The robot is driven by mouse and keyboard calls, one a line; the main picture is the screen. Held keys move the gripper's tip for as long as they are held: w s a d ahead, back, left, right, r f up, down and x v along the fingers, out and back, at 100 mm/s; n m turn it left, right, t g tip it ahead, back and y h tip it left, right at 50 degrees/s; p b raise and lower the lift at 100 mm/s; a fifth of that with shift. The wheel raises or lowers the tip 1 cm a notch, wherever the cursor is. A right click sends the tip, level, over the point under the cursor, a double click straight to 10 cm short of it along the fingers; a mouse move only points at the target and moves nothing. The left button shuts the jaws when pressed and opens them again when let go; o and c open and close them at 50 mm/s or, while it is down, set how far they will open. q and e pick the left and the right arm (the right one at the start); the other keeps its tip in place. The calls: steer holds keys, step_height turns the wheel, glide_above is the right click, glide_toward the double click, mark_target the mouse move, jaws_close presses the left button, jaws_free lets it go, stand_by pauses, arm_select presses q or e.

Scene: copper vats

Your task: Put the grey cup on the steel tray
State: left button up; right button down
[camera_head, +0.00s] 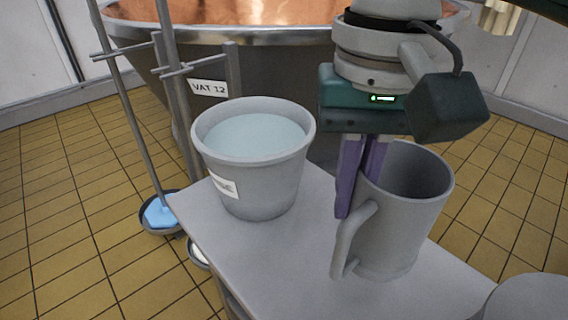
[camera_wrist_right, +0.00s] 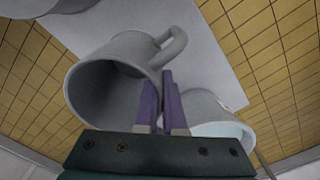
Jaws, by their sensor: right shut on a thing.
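The grey cup (camera_head: 395,225) is a large mug with its handle at the front left, over the right part of a pale grey top. My right gripper (camera_head: 360,195), with purple fingers pointing down, is shut on the cup's wall at its left side. In the wrist view the cup (camera_wrist_right: 115,85) shows its open mouth, and the gripper (camera_wrist_right: 163,100) pinches its wall near the handle. I cannot tell whether the cup's base touches the top. I cannot make out a separate steel tray. My left gripper is not in view.
A grey bucket of pale liquid (camera_head: 255,170) stands left of the cup on the grey top (camera_head: 270,265). A copper vat labelled VAT 12 (camera_head: 210,88) is behind. A round grey thing (camera_head: 530,300) is at lower right.

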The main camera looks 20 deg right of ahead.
step_height(320, 180, down, 8)
steer(key=b, duration=0.3)
steer(key=shift+r, duration=0.35)
steer(key=c, duration=1)
jaws_free()
